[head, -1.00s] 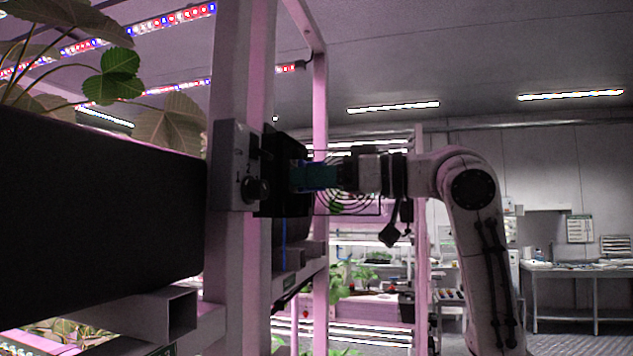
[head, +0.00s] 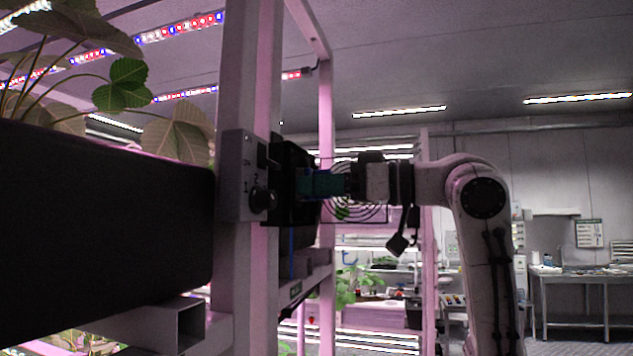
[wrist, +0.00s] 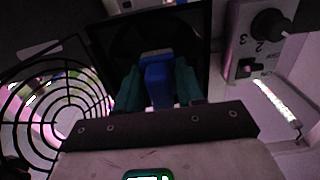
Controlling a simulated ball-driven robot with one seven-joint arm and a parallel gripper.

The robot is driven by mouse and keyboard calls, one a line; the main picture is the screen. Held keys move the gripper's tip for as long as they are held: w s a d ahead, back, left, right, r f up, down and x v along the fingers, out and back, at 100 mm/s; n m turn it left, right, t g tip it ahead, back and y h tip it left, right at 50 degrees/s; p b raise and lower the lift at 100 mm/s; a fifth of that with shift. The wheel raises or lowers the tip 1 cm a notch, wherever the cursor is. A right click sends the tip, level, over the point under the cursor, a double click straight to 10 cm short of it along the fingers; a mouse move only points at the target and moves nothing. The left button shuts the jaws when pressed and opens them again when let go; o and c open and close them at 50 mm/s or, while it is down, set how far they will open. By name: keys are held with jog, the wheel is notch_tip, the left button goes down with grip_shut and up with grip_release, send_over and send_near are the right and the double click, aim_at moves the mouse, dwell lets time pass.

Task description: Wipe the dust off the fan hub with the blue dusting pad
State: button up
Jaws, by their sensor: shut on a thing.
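The black fan housing (head: 293,208) is fixed to the rack post in the head view. In the wrist view its square frame (wrist: 205,45) surrounds a dark interior. My gripper (head: 322,184) reaches in from the right at the fan's open face. Its teal fingers are shut on the blue dusting pad (wrist: 157,88), which points into the fan opening. The fan hub lies behind the pad's tip and is too dark and covered to make out. I cannot tell whether the pad touches it, and no dust is visible.
A round wire guard (wrist: 72,105) stands swung open beside my gripper, also seen behind it in the head view (head: 368,208). A control box with a knob (head: 240,176) sits on the post. A black planter (head: 100,240) fills the left.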

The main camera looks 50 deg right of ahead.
jog(key=shift+w+d+p, duration=0.35)
jog(key=shift+d, duration=0.45)
jog(key=shift+w+d+p, duration=0.3)
jog(key=shift+d, duration=0.5)
jog(key=shift+a, duration=0.1)
jog(key=shift+s+a+b, duration=0.2)
jog(key=shift+s+a, duration=0.15)
jog(key=shift+a, duration=0.35)
jog(key=shift+s+a+b, duration=0.2)
jog(key=shift+s+a, duration=0.1)
jog(key=shift+a, duration=0.35)
jog(key=shift+s+a, duration=0.2)
jog(key=shift+a, duration=0.55)
jog(key=shift+s+a, duration=0.2)
jog(key=shift+a, duration=0.5)
jog(key=shift+s, duration=0.1)
jog(key=shift+v, duration=2.95)
jog(key=shift+v, duration=1.5)
